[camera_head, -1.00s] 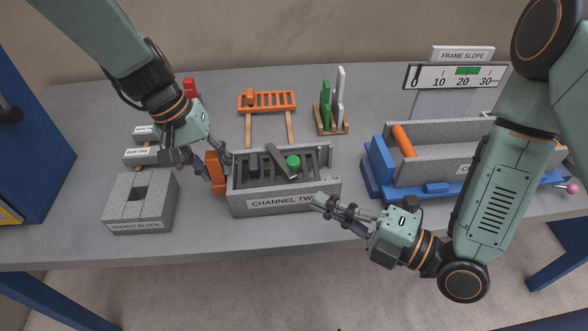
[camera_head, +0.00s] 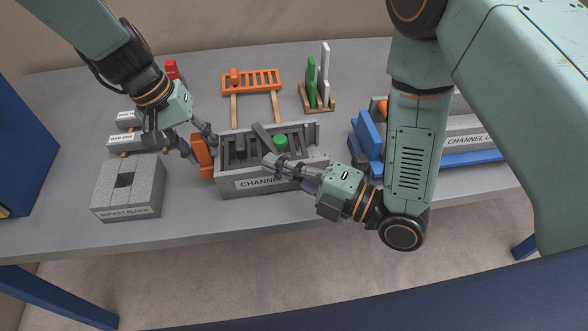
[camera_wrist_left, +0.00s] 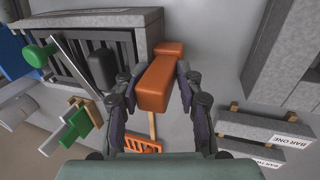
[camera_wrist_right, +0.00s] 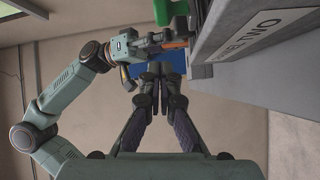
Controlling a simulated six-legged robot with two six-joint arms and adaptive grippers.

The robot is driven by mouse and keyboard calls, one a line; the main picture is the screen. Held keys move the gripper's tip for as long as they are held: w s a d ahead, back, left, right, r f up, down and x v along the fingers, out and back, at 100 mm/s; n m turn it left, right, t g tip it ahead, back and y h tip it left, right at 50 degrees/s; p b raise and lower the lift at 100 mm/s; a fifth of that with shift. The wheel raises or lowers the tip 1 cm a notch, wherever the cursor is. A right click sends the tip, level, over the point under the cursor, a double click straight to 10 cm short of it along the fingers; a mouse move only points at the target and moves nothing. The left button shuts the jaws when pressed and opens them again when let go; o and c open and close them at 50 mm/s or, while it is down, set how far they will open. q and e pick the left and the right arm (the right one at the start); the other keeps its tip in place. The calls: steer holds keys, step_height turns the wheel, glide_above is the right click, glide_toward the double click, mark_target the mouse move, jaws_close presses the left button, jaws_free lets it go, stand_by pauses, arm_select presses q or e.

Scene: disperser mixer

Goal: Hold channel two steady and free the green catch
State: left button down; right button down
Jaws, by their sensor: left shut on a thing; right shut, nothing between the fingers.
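The grey box labelled CHANNEL TWO (camera_head: 240,186) stands on the table; its label shows large in the right wrist view (camera_wrist_right: 255,30). The green catch (camera_head: 280,141), a round knob, sits on its top near a slanted grey bar (camera_head: 263,138). My left gripper (camera_head: 204,148) is shut on the orange handle (camera_head: 204,158) at the box's left end; the handle lies between the fingers in the left wrist view (camera_wrist_left: 156,80). My right gripper (camera_head: 268,163) is shut and empty at the box's front upper edge, below the green catch. Whether its tips touch the box I cannot tell.
A grey socket block (camera_head: 110,200) stands left of the box. An orange rack (camera_head: 252,82) and a wooden stand with green and white plates (camera_head: 318,100) are behind. Blue framing (camera_head: 366,140) lies right, partly behind my right arm.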

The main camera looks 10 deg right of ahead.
mark_target(281, 143)
steer(key=shift+w+d+f, duration=0.1)
steer(key=shift+w+d, duration=0.15)
steer(key=shift+w, duration=0.75)
steer(key=shift+w+d+f, duration=0.1)
steer(key=shift+w+d, duration=0.1)
steer(key=shift+w, duration=0.8)
steer(key=shift+w+d, duration=0.4)
steer(key=shift+d, duration=0.35)
steer(key=shift+s+a, duration=0.1)
steer(key=shift+a, duration=0.05)
